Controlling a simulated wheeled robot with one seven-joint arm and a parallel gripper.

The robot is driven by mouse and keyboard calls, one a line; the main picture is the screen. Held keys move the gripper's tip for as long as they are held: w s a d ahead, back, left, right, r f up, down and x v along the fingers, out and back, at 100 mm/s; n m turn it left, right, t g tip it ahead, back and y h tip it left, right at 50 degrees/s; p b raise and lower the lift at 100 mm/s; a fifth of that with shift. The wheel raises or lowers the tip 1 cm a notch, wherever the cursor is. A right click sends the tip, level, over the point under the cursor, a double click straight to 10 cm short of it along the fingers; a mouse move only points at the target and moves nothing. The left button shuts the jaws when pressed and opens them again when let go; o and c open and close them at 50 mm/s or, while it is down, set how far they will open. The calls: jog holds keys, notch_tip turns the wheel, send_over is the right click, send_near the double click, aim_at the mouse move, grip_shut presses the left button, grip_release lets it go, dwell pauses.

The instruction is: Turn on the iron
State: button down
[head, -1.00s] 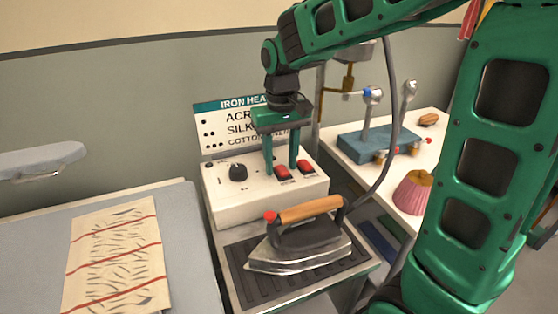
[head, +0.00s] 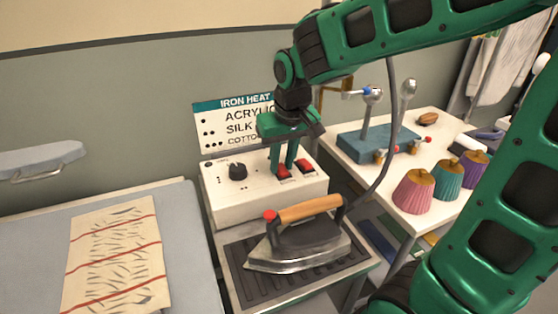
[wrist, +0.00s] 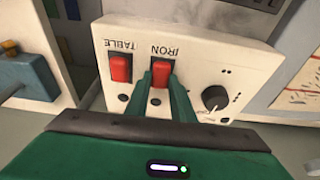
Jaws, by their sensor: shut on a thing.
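The white control box (head: 235,205) stands behind the iron, with a black knob (head: 238,172) and two red rocker switches on its face. In the wrist view the labels read upside down: the IRON switch (wrist: 160,75) is beside the TABLE switch (wrist: 120,68). My gripper (head: 283,172) points down with its green fingers at the IRON switch, the left one in the head view, and is shut on it. The fingers partly cover this switch. The small indicators below both switches look dark. The iron (head: 305,238), with a wooden handle, rests on a dark ribbed plate (head: 262,290).
An ironing board (head: 30,230) with a creased striped cloth (head: 115,255) is at left. A heat chart (head: 235,120) stands behind the box. At right, a white table (head: 430,160) holds a teal stand (head: 360,145) and several coloured, pleated items. A cord hangs right of the box.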

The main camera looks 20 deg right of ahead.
aim_at(286, 179)
jog(key=c, duration=1.5)
grip_release()
jog(key=v, duration=1)
jog(key=shift+r, duration=0.3)
jog(key=s+d+f+m+g, duration=0.1)
jog(key=s+d+f+m, duration=0.1)
jog(key=s+d+f, duration=0.2)
jog(key=s+d+f+m+g, duration=0.1)
jog(key=s+d+f+m, duration=0.1)
jog(key=s+d+f, duration=0.2)
jog(key=s+d+f+m+g, duration=0.1)
jog(key=s+d+f, duration=0.3)
jog(key=s+d, duration=0.5)
jog(key=shift+s+d+f+m, duration=0.15)
jog(key=shift+s+m, duration=0.1)
jog(key=shift+s, duration=0.5)
jog(key=shift+s+f+m, duration=0.1)
jog(key=shift+s+m, duration=0.1)
jog(key=shift+s, duration=0.6)
jog(key=shift+s+d+f+m, duration=0.15)
jog(key=shift+s+m, duration=0.1)
jog(key=shift+s, duration=0.5)
